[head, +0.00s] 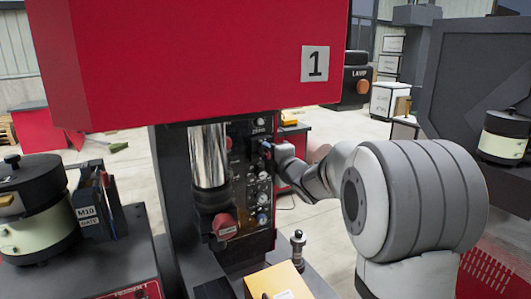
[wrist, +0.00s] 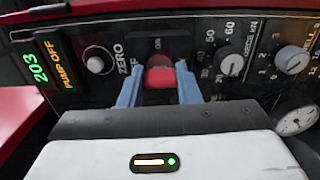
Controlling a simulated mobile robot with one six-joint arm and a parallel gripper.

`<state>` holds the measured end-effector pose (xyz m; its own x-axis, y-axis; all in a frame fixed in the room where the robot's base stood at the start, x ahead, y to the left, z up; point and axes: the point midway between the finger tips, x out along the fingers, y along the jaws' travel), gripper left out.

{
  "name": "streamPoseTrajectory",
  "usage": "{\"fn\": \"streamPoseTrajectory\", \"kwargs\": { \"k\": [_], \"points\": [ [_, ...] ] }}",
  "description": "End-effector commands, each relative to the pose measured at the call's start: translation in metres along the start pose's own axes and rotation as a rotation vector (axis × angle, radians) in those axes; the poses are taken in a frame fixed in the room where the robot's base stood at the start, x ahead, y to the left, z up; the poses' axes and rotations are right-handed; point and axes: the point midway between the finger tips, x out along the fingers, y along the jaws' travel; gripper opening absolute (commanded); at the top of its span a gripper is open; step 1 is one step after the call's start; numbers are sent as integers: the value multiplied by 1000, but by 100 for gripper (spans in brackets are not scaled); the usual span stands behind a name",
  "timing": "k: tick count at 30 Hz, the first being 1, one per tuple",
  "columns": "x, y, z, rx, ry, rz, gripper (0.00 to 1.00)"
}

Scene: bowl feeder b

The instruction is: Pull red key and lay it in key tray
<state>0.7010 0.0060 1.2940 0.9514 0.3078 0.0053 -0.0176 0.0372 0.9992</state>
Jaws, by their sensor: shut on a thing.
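The red key (wrist: 160,78) sits at a switch on the black control panel (wrist: 115,90), between the two blue fingers of my gripper (wrist: 159,84) in the wrist view. My gripper is shut on it, close against the panel. In the head view my gripper (head: 268,148) reaches the panel from the right, and the key is too small or hidden there to make out. No key tray can be clearly identified; a yellow box-like thing (head: 280,281) with a pale label is at the bottom of the head view, and I cannot tell what it is.
The red press head marked 1 (head: 190,60) overhangs the panel. A shiny cylinder (head: 208,155) stands left of the panel. Knobs (wrist: 231,59) and a gauge (wrist: 295,119) lie right of the key. A dark post (head: 298,246) stands near the yellow thing. Bowl feeders flank the press.

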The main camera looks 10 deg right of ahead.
Motion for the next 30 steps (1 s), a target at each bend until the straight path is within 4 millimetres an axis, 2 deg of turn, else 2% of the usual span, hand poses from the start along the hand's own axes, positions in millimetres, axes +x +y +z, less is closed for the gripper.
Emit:
{"fn": "streamPoseTrajectory", "kwargs": {
  "k": [30],
  "points": [
    [-40, -1, 0, 0, 0, 1, 0]
  ]
}}
